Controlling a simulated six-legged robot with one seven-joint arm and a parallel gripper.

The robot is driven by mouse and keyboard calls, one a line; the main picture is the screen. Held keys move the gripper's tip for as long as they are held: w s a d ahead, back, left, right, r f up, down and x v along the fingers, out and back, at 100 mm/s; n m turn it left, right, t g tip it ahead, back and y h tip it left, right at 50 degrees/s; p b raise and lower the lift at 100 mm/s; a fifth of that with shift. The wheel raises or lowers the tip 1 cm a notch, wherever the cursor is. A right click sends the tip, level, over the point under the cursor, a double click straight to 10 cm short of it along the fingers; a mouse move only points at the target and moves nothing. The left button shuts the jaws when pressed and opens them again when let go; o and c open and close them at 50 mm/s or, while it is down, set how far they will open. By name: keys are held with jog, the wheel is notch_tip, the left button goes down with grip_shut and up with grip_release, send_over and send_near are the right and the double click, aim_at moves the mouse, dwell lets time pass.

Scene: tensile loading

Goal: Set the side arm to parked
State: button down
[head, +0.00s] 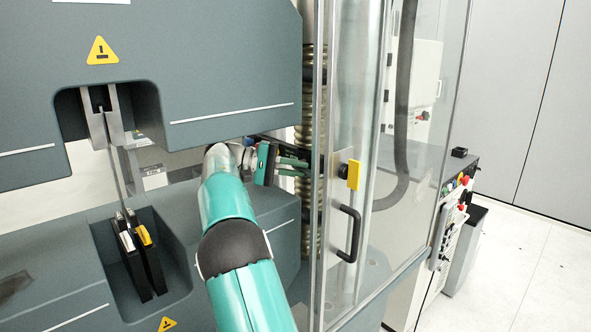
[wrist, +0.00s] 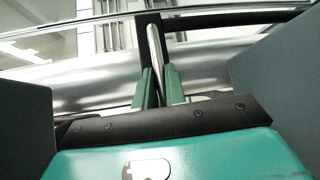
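The side arm seems to be the dark horizontal bar (head: 312,149) beside the ribbed column, partly hidden by my arm and the door frame. In the wrist view a dark bar (wrist: 240,18) crosses the top, and a dark upright piece with a pale rounded edge (wrist: 154,45) comes down from it. My gripper (head: 306,168) is just below the bar in the head view. In the wrist view the green fingers of my gripper (wrist: 160,82) stand on either side of the upright piece, with a narrow gap. Whether they press on it cannot be told.
A clear door (head: 405,200) with a black handle (head: 349,235) and yellow latch (head: 353,175) stands right of my gripper. The grey machine (head: 220,60) with its specimen grips (head: 138,250) is at left. A ribbed column (head: 311,100) rises behind. Open floor lies at far right.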

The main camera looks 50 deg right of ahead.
jog(key=shift+d+r, duration=0.15)
jog(key=shift+r, duration=0.05)
dwell(0.4)
jog(key=c, duration=1.5)
grip_release()
jog(key=shift+d, duration=0.15)
jog(key=shift+o, duration=0.2)
jog(key=shift+a+f, duration=0.1)
jog(key=shift+a, duration=0.1)
